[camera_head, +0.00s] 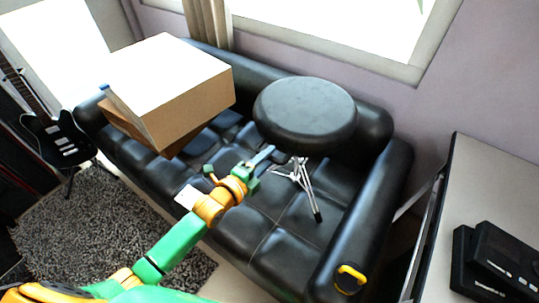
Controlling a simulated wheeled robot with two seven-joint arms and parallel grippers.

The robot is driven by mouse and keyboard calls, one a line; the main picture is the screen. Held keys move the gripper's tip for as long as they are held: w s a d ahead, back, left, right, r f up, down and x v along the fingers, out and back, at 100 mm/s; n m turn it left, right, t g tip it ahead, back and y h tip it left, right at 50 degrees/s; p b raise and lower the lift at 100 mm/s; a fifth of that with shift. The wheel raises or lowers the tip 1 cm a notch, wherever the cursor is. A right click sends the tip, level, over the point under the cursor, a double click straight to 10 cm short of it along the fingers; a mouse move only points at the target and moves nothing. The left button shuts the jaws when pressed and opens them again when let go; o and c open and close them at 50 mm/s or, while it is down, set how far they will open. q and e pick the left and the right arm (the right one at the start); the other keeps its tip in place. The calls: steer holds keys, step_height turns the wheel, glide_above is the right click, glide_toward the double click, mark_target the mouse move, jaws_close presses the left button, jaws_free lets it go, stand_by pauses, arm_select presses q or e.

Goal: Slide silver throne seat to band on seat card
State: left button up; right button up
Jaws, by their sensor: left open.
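The throne seat has a round black cushion (306,108) on a silver tripod stand (304,183), upright on the black sofa. My left gripper (264,160) is open, just left of the stand and below the cushion's left edge. I cannot tell whether its fingers touch the stand. A small white piece (187,197), perhaps the seat card, shows beside my left wrist, which may cover part of it. No band can be made out on it. My right gripper is out of view.
A large box (172,75) with a white top stands on the left of the black sofa (262,232). A yellow and black object (350,277) lies at the sofa's right arm. A table (490,185) with black devices (499,263) is at right.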

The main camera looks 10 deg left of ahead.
arm_select(q)
steer(key=v, duration=0.5)
steer(key=shift+s+a, duration=0.15)
steer(key=shift+s, duration=0.05)
steer(key=s+a+f+n+g+y, duration=0.25)
steer(key=s+f+n, duration=0.3)
steer(key=f, duration=0.65)
steer(key=s+a+f+n+g+y, duration=0.2)
steer(key=s+a+f+n+g, duration=0.3)
steer(key=f, duration=0.6)
steer(key=s+f+n+g, duration=0.3)
steer(key=s+f+n, duration=0.1)
steer(key=s, duration=0.8)
steer(key=s+d+f+n+g+y, duration=0.1)
steer(key=s+f+n+g, duration=0.2)
steer(key=s, duration=0.9)
step_height(320, 180, down, 5)
steer(key=shift+s+r+n, duration=0.15)
steer(key=shift+s+n, duration=0.2)
steer(key=shift+n, duration=0.9)
